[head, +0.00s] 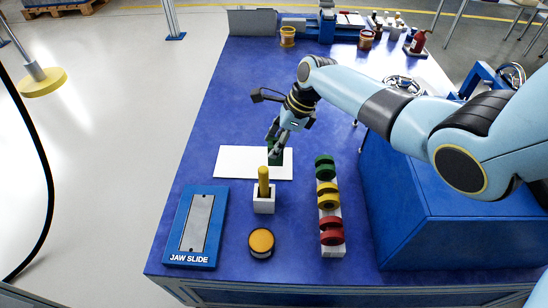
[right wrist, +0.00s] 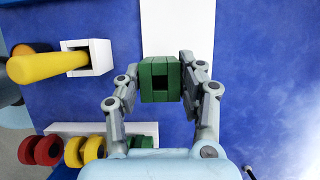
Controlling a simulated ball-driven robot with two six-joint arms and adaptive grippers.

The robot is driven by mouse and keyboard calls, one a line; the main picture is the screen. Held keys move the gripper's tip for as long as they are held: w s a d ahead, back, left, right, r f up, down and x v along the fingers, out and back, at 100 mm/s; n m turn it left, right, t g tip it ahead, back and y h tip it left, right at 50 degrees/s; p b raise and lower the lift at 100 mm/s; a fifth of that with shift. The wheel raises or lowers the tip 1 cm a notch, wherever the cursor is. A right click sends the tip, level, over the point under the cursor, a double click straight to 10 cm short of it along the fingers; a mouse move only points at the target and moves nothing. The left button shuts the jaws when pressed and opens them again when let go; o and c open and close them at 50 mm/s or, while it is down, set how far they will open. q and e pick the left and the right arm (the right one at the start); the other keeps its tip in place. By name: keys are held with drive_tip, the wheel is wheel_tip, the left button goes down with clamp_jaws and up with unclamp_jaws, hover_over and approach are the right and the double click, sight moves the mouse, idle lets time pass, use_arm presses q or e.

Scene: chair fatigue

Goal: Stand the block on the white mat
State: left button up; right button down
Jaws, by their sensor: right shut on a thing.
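The white mat (head: 235,161) lies flat on the blue table, left of the arm in the head view. It also shows in the right wrist view (right wrist: 178,25). The green block (head: 275,157) is over the right part of the mat. In the right wrist view the green block (right wrist: 147,82), with a dark opening in its face, sits between the fingers. My right gripper (head: 275,141) is shut on it from above; its fingers also show in the wrist view (right wrist: 160,75). I cannot tell whether the block's underside touches the mat. My left gripper is not in view.
A white holder (head: 264,204) with a yellow peg (head: 263,180) stands just in front of the mat. A rack of green, yellow and red rings (head: 329,203) is to the right. A blue jaw slide plate (head: 197,228) and a yellow-topped round (head: 261,241) lie nearer. Table behind the mat is clear.

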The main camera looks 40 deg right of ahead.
wheel_tip(320, 180, down, 4)
drive_tip(key=shift+w+a+f+b, duration=0.1)
drive_tip(key=shift+a+f+b, duration=0.05)
drive_tip(key=shift+b, duration=1.1)
drive_tip(key=c, duration=0.8)
unclamp_jaws()
drive_tip(key=p+v, duration=0.6)
drive_tip(key=v, duration=0.6)
